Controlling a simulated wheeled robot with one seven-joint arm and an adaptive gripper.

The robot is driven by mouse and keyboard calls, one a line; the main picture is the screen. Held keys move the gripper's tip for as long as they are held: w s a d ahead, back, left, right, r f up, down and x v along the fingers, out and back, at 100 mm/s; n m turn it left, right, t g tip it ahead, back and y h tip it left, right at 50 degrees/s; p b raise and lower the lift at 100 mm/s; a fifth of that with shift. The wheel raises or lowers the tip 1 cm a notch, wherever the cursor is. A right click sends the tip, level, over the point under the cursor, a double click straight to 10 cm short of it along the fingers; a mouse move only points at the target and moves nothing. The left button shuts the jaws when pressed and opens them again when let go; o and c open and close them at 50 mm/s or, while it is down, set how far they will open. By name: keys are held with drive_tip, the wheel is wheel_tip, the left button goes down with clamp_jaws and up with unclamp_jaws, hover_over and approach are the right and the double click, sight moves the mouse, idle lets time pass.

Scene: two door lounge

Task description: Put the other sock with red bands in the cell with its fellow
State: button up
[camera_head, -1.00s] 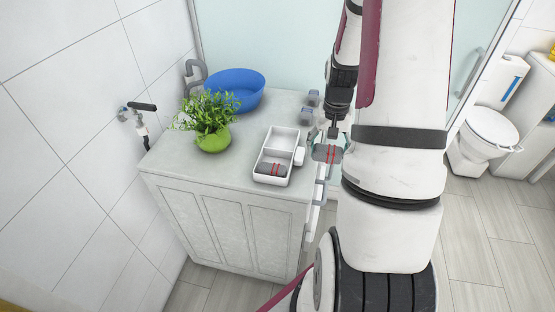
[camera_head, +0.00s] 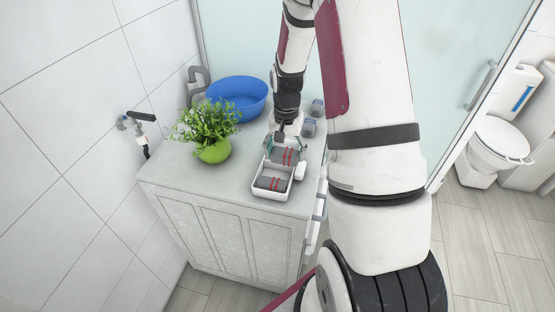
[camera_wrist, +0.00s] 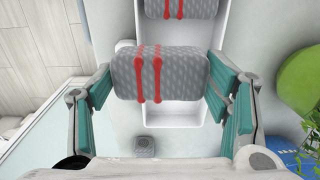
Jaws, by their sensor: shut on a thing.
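My gripper (camera_head: 283,148) is over the back part of the white two-cell tray (camera_head: 281,199). It is shut on a rolled grey sock with red bands (camera_head: 284,156). In the wrist view the held sock (camera_wrist: 158,74) lies between the teal finger pads, above the tray (camera_wrist: 184,116). The fellow sock (camera_head: 270,183), also grey with red bands, lies in the tray's front cell. It shows at the top of the wrist view (camera_wrist: 182,8). The held sock hides much of the back cell and the divider, and I cannot tell whether it touches the tray.
A green pot with a leafy plant (camera_head: 213,152) stands left of the tray. A blue basin (camera_head: 238,97) is behind it. Small grey rolled things (camera_head: 308,127) and a white item (camera_head: 300,171) lie right of the tray, near the counter's (camera_head: 168,170) edge.

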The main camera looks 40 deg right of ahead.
sight(276, 163)
drive_tip(key=shift+w+a, duration=0.45)
drive_tip(key=shift+a, duration=0.1)
drive_tip(key=f, duration=0.2)
drive_tip(key=a+f+p, duration=0.1)
drive_tip(key=shift+w+f, duration=0.1)
drive_tip(key=shift+w, duration=0.25)
drive_tip(key=shift+f, duration=0.25)
drive_tip(key=shift+f, duration=0.1)
drive_tip(key=shift+f, duration=0.35)
drive_tip(key=shift+f, duration=0.2)
drive_tip(key=o, duration=1)
drive_tip(key=shift+o, duration=0.2)
